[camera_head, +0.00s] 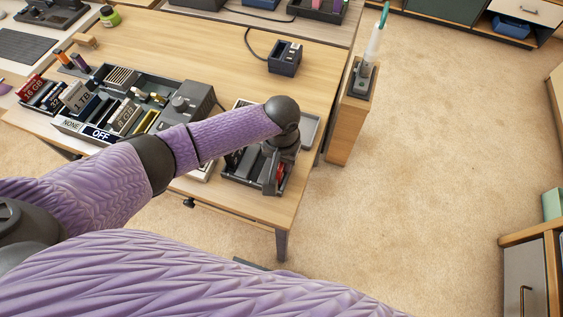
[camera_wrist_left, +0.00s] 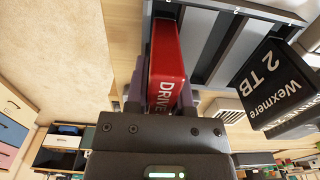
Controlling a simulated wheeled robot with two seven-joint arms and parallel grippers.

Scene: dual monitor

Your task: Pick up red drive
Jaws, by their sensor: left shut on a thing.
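The red drive (camera_wrist_left: 166,62), marked "DRIVE" in white, stands out between the fingers of my left gripper (camera_wrist_left: 160,98) in the left wrist view. The gripper is shut on it. In the head view only a small red part of the drive (camera_head: 280,172) shows beside my left gripper (camera_head: 272,178), over the dark slotted tray (camera_head: 240,182) near the table's front right corner. The far end of the drive is by the tray's grey dividers; I cannot tell whether it is clear of its slot. My right gripper is not in view.
A black "Wexmere 2 TB" drive (camera_wrist_left: 268,85) stands close right of the red drive. A dark organizer (camera_head: 150,82) with drives and a box marked "OFF" lies left on the table. A small dark dock (camera_head: 285,58) stands behind. Floor right of the table (camera_head: 430,180) is clear.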

